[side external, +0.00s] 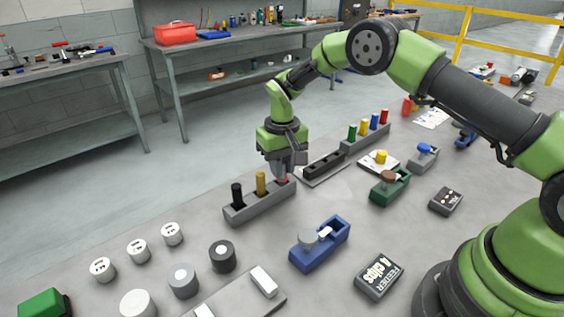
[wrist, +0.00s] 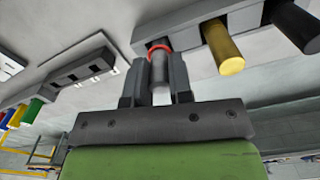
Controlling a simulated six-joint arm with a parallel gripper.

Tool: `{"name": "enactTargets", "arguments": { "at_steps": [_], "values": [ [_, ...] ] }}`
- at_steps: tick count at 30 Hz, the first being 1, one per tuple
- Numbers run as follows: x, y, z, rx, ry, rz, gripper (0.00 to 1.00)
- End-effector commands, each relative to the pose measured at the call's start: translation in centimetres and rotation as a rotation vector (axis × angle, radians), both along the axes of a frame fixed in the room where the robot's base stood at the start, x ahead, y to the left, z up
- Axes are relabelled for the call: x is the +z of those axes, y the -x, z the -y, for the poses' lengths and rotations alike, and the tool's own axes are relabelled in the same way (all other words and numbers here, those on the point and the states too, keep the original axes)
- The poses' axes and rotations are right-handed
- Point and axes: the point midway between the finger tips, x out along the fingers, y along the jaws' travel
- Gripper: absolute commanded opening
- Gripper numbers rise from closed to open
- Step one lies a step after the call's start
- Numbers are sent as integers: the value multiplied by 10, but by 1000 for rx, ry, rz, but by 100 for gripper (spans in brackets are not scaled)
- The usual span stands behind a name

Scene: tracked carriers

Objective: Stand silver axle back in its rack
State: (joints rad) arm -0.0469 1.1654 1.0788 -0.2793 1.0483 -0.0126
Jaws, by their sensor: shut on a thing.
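My gripper (side external: 286,168) points down over the right end of the grey rack (side external: 262,209). In the wrist view its fingers (wrist: 161,62) are shut on the silver axle (wrist: 161,75), a grey rod with a red ring. The red ring also shows just below the fingers in the side view. The axle looks upright, in line with the rack's end place. I cannot tell whether its lower end is in the hole. A black axle (side external: 237,195) and a gold axle (side external: 261,184) stand in the same rack; both show in the wrist view.
A dark slotted block (side external: 324,165) lies just right of the rack, with a rack of coloured pegs (side external: 366,139) beyond. A blue fixture (side external: 320,243) and several grey and white cylinders (side external: 183,281) stand in front. A green fixture (side external: 390,188) is at the right.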

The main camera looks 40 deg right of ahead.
Motion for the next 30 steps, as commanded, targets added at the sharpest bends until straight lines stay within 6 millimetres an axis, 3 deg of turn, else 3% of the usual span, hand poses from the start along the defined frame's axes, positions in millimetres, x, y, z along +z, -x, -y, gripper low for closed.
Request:
{"name": "enactTargets", "arguments": {
  "at_steps": [9,10,13,19,23,30],
  "values": [
    [0,0,0,0,0,1,0],
    [0,0,0,0,0,1,25],
    [0,0,0,0,0,1,48],
    [0,0,0,0,0,1,50],
    [0,0,0,0,0,0,76],
    [0,0,0,0,0,0,76]
  ]
}}
